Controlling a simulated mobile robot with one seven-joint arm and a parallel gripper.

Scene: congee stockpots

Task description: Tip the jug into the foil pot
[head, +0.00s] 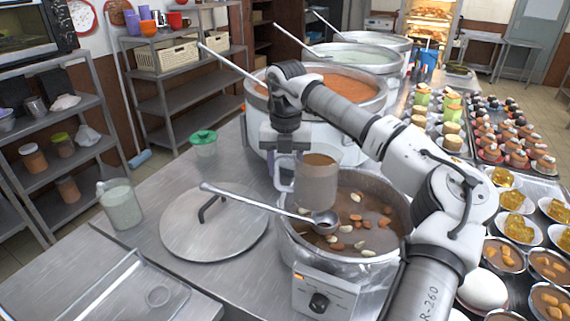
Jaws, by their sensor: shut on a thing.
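A grey see-through jug (318,186) with brown contents hangs upright, or nearly so, over the near pot. My gripper (283,163) is shut on the jug's handle at its left side. The near pot (372,267) has a shiny silver wall and holds brown liquid with almonds and pale pieces floating on it. The jug hides part of the pot's back left rim. I cannot tell for sure which pot is the foil one; the near pot looks silvery. No stream from the jug shows.
A ladle (260,203) lies across the near pot's left rim, just below the jug. A round lid (240,240) and a milky jug (121,206) stand left. A larger pot of orange congee (340,90) is behind. Filled bowls (503,255) crowd the right.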

